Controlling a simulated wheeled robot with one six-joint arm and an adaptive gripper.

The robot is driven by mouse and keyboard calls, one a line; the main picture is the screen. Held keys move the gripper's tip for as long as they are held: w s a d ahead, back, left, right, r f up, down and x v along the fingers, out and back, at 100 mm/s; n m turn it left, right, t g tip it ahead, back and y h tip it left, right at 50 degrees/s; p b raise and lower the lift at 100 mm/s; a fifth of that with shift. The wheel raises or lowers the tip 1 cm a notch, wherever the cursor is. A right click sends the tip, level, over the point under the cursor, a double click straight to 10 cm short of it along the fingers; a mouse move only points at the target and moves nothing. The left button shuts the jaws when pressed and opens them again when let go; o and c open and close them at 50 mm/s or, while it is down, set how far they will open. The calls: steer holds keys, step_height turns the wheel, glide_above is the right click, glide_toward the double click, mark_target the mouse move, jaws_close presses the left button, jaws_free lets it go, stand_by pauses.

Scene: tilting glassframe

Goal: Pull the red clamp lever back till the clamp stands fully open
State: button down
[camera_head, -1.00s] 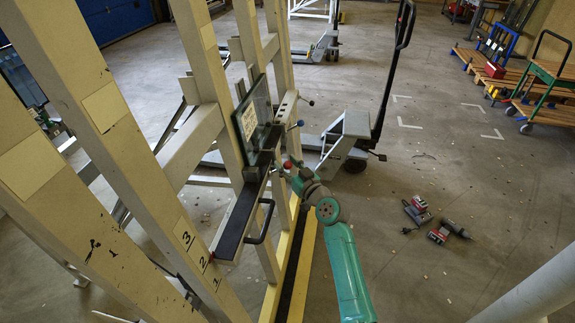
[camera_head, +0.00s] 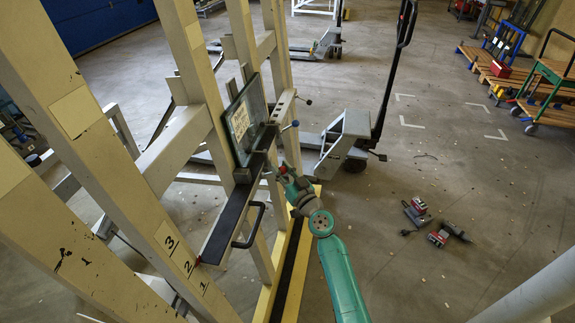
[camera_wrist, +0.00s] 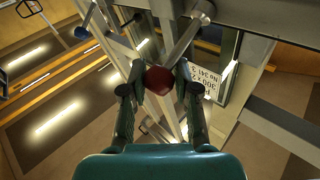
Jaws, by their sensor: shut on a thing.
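The red clamp lever's round knob (camera_wrist: 158,80) is in the middle of the wrist view, with a metal rod running up from it. My gripper (camera_wrist: 160,88) has one finger on each side of this knob and is shut on it. In the head view my gripper (camera_head: 279,172) is close to the right side of the cream frame (camera_head: 208,75), just below the glass pane (camera_head: 245,117). The knob is too small and covered there to make out clearly. How far the clamp stands open cannot be told.
A black bar handle (camera_head: 250,226) sticks out from the frame's ledge below my gripper. A blue-tipped lever (camera_head: 290,126) is just above it. A pallet truck (camera_head: 345,138) stands behind. Red power tools (camera_head: 440,236) lie on the floor at the right, with open floor around them.

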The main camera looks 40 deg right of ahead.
steer(key=shift+s+d+f, duration=0.1)
steer(key=shift+s+f, duration=0.1)
steer(key=shift+f, duration=0.4)
steer(key=shift+s+d+f, duration=0.1)
steer(key=shift+s+f, duration=0.1)
steer(key=shift+f, duration=0.35)
steer(key=shift+s+d+f, duration=0.15)
steer(key=shift+f, duration=1.25)
steer(key=c, duration=0.9)
jaws_free()
steer(key=shift+r, duration=0.2)
steer(key=shift+o, duration=0.2)
steer(key=shift+r, duration=0.1)
steer(key=s+a, duration=0.1)
steer(key=s, duration=0.6)
steer(key=shift+s+f, duration=0.4)
